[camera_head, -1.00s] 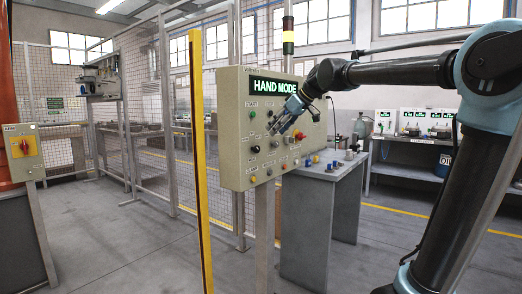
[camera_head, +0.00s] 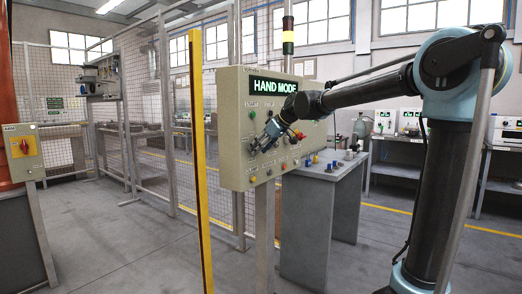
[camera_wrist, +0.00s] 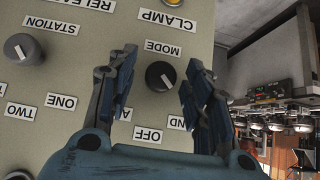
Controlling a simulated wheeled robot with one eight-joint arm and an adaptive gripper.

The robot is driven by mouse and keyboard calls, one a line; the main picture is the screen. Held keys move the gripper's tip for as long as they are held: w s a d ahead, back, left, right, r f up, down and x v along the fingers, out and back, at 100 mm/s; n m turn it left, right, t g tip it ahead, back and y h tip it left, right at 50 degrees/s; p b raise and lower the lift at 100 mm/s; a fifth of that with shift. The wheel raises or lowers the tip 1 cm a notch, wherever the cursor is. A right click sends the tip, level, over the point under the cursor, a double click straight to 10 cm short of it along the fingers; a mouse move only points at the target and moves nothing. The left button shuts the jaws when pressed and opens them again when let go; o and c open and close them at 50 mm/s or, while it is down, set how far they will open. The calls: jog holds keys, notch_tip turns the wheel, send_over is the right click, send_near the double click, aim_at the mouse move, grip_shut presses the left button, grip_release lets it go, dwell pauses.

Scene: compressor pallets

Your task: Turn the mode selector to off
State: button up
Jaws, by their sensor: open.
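The control panel (camera_head: 233,150) is a beige box on a post with a lit "HAND MODE" display (camera_head: 272,86). In the wrist view the mode selector (camera_wrist: 160,76) is a round dark knob with a pale pointer mark. Its MODE label (camera_wrist: 164,48) and OFF label (camera_wrist: 148,134) lie on either side of it, and the picture is upside down. A HAND label is partly hidden by a finger. My gripper (camera_wrist: 158,88) is open, with one finger on each side of the knob. In the head view my gripper (camera_head: 257,148) is close to the panel face; contact with the knob cannot be told.
A station selector (camera_wrist: 23,50) sits beside the mode selector, and a yellowish button (camera_wrist: 170,18) is near the CLAMP label. A yellow post (camera_head: 200,160) stands left of the panel. A grey table (camera_head: 320,200) with small parts is behind it.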

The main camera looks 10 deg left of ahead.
jog(key=c, duration=1)
jog(key=shift+c, duration=0.2)
jog(key=shift+w+m+g, duration=0.15)
jog(key=shift+m+g, duration=0.15)
jog(key=shift+w+d+m+g+y, duration=0.1)
jog(key=shift+w+m+g+y, duration=0.1)
jog(key=shift+m+g+y, duration=0.55)
jog(key=shift+w+d+f+m+g+y, duration=0.1)
jog(key=shift+m+g+y, duration=0.4)
jog(key=shift+g, duration=0.45)
jog(key=shift+w+f+m+g+y, duration=0.1)
jog(key=shift+m+g+y, duration=0.3)
jog(key=shift+g, duration=0.5)
